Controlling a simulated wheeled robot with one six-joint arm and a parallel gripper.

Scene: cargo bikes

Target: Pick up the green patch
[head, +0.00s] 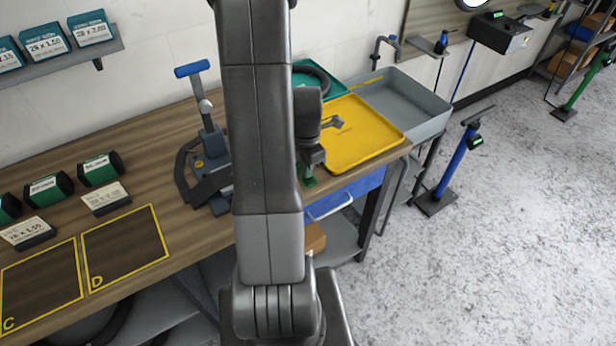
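I cannot clearly make out a green patch. A small green piece (309,181) shows just below the dark end of my arm, at the bench's front edge; I cannot tell whether it is the patch. My gripper (313,157) is partly hidden behind my own upright arm link. Its fingers are too small and dark to tell open from shut, or whether they hold anything.
The wooden bench (190,130) bears a blue-handled clamp tool (207,130), green-labelled rolls (100,168) and marked squares C (40,290) and D (125,245). A yellow tray (375,150), teal tray (338,88) and grey basin (425,95) stand right. The right floor is mostly clear.

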